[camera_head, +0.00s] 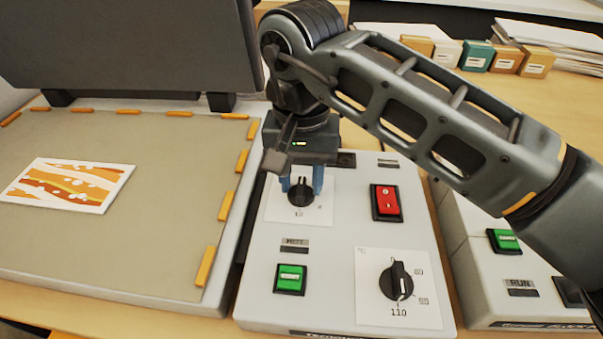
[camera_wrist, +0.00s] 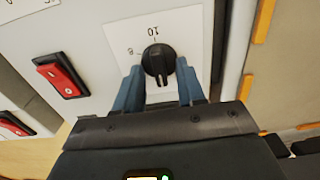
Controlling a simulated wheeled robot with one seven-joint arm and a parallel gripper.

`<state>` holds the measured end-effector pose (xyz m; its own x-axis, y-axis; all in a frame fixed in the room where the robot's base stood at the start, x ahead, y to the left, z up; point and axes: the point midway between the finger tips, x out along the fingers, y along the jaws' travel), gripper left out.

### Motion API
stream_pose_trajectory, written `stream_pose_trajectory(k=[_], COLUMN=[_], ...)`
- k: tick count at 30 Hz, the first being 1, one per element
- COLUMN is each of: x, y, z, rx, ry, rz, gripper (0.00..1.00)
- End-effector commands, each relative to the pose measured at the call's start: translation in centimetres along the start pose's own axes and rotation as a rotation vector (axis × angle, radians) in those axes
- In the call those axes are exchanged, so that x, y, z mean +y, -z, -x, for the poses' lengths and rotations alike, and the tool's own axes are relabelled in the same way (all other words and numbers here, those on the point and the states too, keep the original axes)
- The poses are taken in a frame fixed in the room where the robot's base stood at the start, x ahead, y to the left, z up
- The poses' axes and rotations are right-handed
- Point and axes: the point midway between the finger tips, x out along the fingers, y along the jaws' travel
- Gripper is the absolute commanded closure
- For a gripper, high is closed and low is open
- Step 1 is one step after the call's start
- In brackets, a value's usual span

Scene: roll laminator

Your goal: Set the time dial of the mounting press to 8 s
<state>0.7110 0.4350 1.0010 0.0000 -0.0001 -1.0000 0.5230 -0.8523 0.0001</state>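The time dial (camera_head: 301,192) is a round black knob with a raised grip bar, on a white plate at the upper left of the light-grey press panel (camera_head: 340,235). It also shows in the wrist view (camera_wrist: 158,62), with "10" above it upside down and what looks like "8" to its upper left. Which mark the knob points at I cannot tell. My gripper (camera_head: 302,184) is over the dial, its blue fingers on either side of the knob. In the wrist view my gripper (camera_wrist: 160,76) is open, its fingertips close beside the knob; contact is unclear.
A red rocker switch (camera_head: 386,202), a green button (camera_head: 290,279) and a second black dial marked 110 (camera_head: 397,282) share the panel. The open press bed (camera_head: 120,230) with a printed picture (camera_head: 68,186) lies left. Another device with a green button (camera_head: 504,241) stands right.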

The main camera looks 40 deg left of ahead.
Motion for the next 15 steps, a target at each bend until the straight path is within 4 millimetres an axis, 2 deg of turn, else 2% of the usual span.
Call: stream_pose_trajectory(k=[2, 12, 15], x=[0.0, 0.01, 0.01], y=[0.0, 0.01, 0.01], z=[0.01, 0.03, 0.04], rx=[0.0, 0.0, 0.0], ry=[0.0, 0.0, 0.0], rz=[0.0, -0.001, -0.001], gripper=[0.68, 1.0, 1.0])
